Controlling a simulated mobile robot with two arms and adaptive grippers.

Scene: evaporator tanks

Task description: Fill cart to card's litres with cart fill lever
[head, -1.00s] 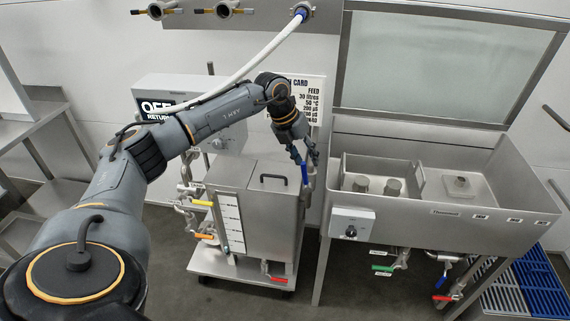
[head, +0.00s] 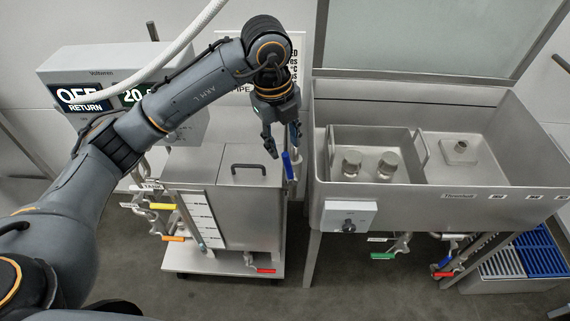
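The steel cart tank (head: 235,215) stands on a wheeled base, with a white level scale (head: 200,221) on its front left. A blue lever (head: 288,166) sits upright at the tank's upper right side. My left gripper (head: 284,146) points down just above the blue lever with its fingers apart; I cannot tell whether they touch it. Yellow (head: 162,206) and orange (head: 173,239) levers are at the cart's left, and a red one (head: 265,271) is low at the front. The card (head: 300,50) on the wall is mostly hidden by my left arm. My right gripper is out of view.
A steel two-basin sink unit (head: 430,200) with a knob box (head: 348,216) stands close at the cart's right. A wall display (head: 80,97) reads OFF RETURN, partly covered by my arm. A white hose (head: 175,48) hangs above. Floor in front is clear.

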